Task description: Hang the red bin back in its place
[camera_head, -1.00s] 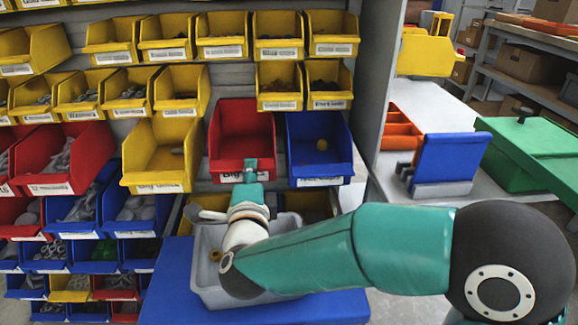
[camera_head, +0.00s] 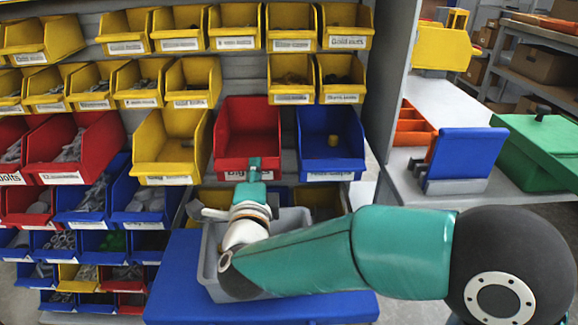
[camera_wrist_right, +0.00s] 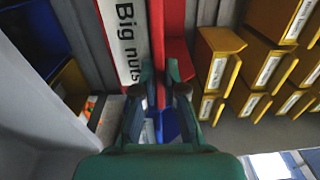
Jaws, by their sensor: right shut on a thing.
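The red bin (camera_head: 247,128) is empty and upright in the rack row, between a big yellow bin (camera_head: 160,150) and a blue bin (camera_head: 331,130). Whether its back touches the rail cannot be seen. My right gripper (camera_head: 254,168) is shut on its front lip, over the label. In the right wrist view the gripper (camera_wrist_right: 163,88) grips beside the white "Big nuts" label (camera_wrist_right: 128,40), and the red bin wall (camera_wrist_right: 176,40) shows. My left gripper is not in view.
A grey crate (camera_head: 208,262) stands on a blue surface (camera_head: 170,280) below my right arm. Several yellow bins hang above and several red and blue bins at the left. A grey post (camera_head: 385,90) stands right of the rack, with a green box (camera_head: 535,150) beyond.

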